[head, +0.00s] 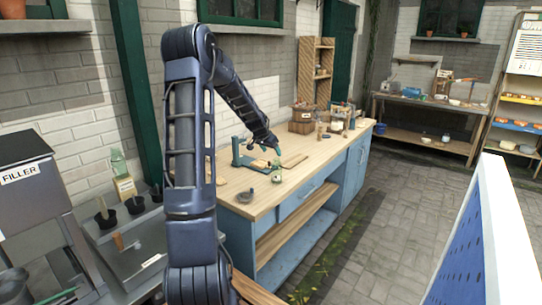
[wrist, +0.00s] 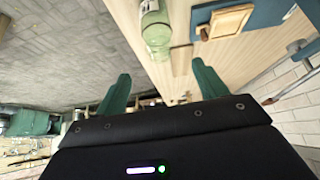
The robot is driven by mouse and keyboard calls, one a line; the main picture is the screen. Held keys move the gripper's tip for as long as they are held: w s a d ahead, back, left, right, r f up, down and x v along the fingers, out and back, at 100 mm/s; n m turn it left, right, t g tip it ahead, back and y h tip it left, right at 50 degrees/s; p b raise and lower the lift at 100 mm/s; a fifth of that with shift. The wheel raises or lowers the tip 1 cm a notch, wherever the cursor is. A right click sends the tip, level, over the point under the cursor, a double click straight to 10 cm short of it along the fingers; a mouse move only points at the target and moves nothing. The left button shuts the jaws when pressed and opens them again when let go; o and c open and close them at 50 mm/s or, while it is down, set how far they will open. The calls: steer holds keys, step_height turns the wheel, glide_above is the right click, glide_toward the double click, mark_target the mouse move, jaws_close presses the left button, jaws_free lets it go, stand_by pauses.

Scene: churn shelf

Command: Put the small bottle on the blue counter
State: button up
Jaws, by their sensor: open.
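A small green glass bottle (wrist: 156,32) with a pale label shows at the top of the wrist view, on the light wooden top near its front edge. In the head view the small bottle (head: 277,177) stands on the wooden top of the blue counter (head: 297,205). My gripper (wrist: 160,88) has its two green fingers spread with nothing between them. The bottle is beyond the fingertips, apart from them. In the head view my gripper (head: 268,150) hangs above the counter, just behind the bottle; its fingers are small there.
A teal fixture with a wooden block (wrist: 226,22) lies beside the bottle. A dark small dish (head: 245,196) is to its left. A wooden crate (head: 302,120) and shelf rack stand at the counter's far end. A filler machine (head: 25,175) and another green bottle (head: 118,163) are at left.

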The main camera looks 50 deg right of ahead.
steer(key=shift+a+r, duration=0.1)
steer(key=shift+r, duration=0.1)
steer(key=shift+a, duration=0.1)
steer(key=w+a+r+n+t+y, duration=0.15)
steer(key=w+a+r, duration=0.25)
steer(key=a, duration=0.8)
steer(key=w+a+r+n+t+y, duration=0.1)
steer(key=w+a+r+n, duration=0.3)
steer(key=a, duration=0.7)
steer(key=w+a+r+n+t+y, duration=0.1)
steer(key=w+a+r+n, duration=0.3)
steer(key=a, duration=0.8)
steer(key=s+a+r+n+y, duration=0.1)
steer(key=s+a+r, duration=0.15)
steer(key=a, duration=0.65)
steer(key=s+a+r+n+y, duration=0.15)
steer(key=s+a, duration=0.25)
steer(key=a, duration=0.6)
steer(key=s+a+n, duration=0.5)
steer(key=s+a, duration=0.7)
steer(key=a, duration=0.1)
steer(key=shift+a+f+n+t+y, duration=0.2)
steer(key=shift+f+n+t+y, duration=0.1)
steer(key=shift+f+n+t, duration=0.15)
